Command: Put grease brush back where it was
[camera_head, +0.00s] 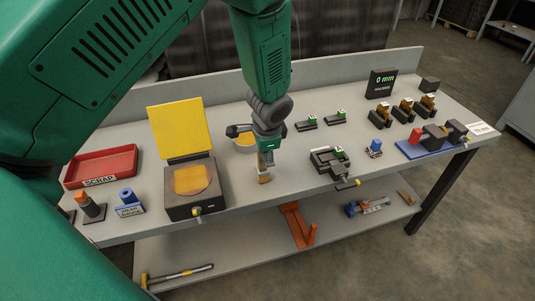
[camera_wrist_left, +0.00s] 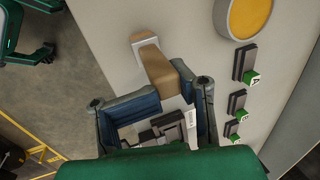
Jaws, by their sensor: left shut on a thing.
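My left gripper (camera_head: 266,158) hangs over the bench's front middle, just right of the round yellow grease pot (camera_head: 244,143). It is shut on the grease brush (camera_head: 264,178), a small tan and brown piece that sticks out below the fingers. The left wrist view shows the brush (camera_wrist_left: 158,68) between the two blue-grey fingers, with its pale end pointing away. I cannot tell whether the brush touches the bench top. The pot also shows in the left wrist view (camera_wrist_left: 250,16), with a clear gap from the brush. My right gripper is not in view.
Left of my gripper stands a dark box (camera_head: 190,187) with a raised yellow lid (camera_head: 180,128). Further left is a red scrap tray (camera_head: 101,165). A dark fixture (camera_head: 328,158) stands to the right. The bench's front edge is close to the brush.

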